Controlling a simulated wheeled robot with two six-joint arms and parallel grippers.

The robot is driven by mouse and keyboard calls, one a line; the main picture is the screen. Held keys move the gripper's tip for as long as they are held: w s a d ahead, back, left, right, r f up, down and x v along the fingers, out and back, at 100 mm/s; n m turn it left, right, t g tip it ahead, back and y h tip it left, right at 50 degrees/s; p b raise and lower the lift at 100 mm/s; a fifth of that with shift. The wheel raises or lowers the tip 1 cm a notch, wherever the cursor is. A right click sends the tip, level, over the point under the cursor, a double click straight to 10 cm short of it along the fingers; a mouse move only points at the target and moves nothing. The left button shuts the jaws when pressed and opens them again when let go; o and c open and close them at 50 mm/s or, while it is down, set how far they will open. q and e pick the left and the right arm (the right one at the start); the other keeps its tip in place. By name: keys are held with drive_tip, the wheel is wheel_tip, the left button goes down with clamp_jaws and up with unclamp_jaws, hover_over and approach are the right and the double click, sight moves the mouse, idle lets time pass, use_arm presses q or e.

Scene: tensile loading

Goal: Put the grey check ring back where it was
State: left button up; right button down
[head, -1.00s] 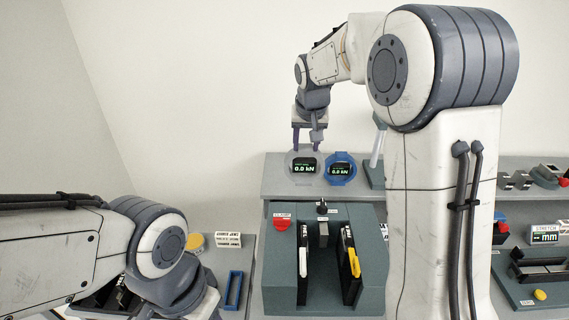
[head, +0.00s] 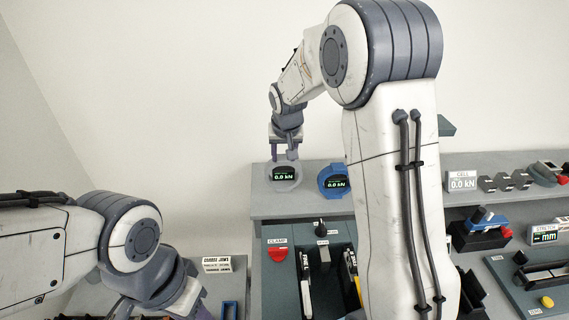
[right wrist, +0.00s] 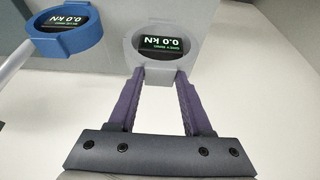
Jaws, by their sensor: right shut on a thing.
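The grey check ring (head: 284,188) is a pale round ring with a dark screen reading 0.0 kN. In the head view it is at the back left of the grey shelf, left of a blue ring (head: 334,191). My right gripper (head: 284,158) reaches down from above and is shut on its rim. In the right wrist view the grey ring (right wrist: 132,45) sits at the two purple fingertips (right wrist: 160,74). I cannot tell whether it touches the shelf.
The blue ring also shows in the right wrist view (right wrist: 62,46), close beside the grey one. The grey shelf (head: 300,208) has a clear front strip. Below it is a fixture with a red knob (head: 278,254). Hex blocks (head: 497,182) and a readout box (head: 461,181) are at right.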

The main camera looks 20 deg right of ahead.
sight(284, 163)
wheel_tip(284, 163, down, 3)
drive_tip(key=shift+p, duration=0.4)
drive_tip(key=shift+f, duration=0.1)
drive_tip(key=shift+f, duration=0.2)
drive_tip(key=shift+c, duration=1.6)
unclamp_jaws()
drive_tip(key=shift+s, duration=0.15)
